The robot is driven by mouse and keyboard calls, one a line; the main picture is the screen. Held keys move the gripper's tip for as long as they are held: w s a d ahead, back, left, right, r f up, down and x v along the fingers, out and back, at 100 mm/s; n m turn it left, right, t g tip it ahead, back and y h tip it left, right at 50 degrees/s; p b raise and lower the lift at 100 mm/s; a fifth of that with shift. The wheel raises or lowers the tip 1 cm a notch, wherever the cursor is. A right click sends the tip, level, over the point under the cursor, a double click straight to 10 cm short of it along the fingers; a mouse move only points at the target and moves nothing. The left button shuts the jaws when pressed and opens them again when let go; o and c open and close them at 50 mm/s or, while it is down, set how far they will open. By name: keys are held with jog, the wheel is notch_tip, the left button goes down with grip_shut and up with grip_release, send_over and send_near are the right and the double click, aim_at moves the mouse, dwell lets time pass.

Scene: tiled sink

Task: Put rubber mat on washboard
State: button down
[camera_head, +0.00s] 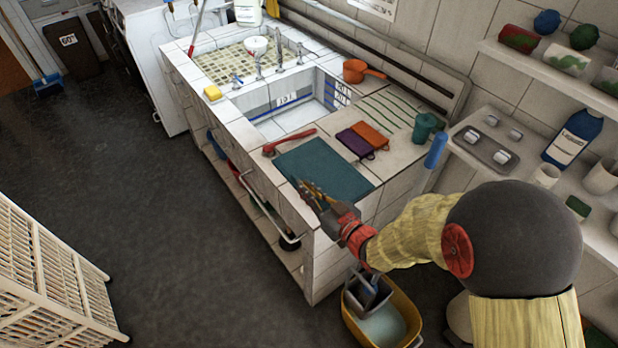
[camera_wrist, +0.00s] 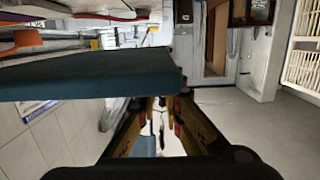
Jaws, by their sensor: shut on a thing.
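The rubber mat (camera_head: 318,166) is a flat dark teal rectangle on the near end of the tiled counter. In the wrist view the mat (camera_wrist: 90,76) crosses the left half, seen nearly edge-on. My gripper (camera_head: 308,190) is at the mat's near corner, at the counter's front edge. In the wrist view my gripper (camera_wrist: 160,102) has its fingers at the mat's corner, shut on it; the exact contact is partly hidden. A pale panel with dark stripes, seemingly the washboard (camera_head: 388,106), lies farther back by the wall, apart from the mat.
A purple cloth (camera_head: 354,143) and an orange cloth (camera_head: 372,135) lie between mat and striped panel. A red-handled tool (camera_head: 289,141) lies by the sink basin (camera_head: 290,107). A green cup (camera_head: 424,127) stands right. A yellow tub (camera_head: 398,310) is on the floor below.

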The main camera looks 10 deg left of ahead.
jog(key=w, duration=0.1)
jog(key=w+a+f, duration=0.1)
jog(key=w+a+f+b, duration=0.1)
jog(key=shift+w+a, duration=0.1)
jog(key=shift+w, duration=0.15)
jog(key=b, duration=0.2)
send_over(298, 196)
notch_tip(298, 196, down, 5)
jog(key=shift+f, duration=0.15)
jog(key=shift+w+f+b, duration=0.15)
jog(key=shift+f+b, duration=0.15)
jog(key=shift+f, duration=0.05)
jog(key=shift+f+b, duration=0.7)
jog(key=shift+f, duration=0.65)
jog(key=shift+f, duration=0.2)
jog(key=c, duration=2)
grip_release()
jog(key=shift+o, duration=0.2)
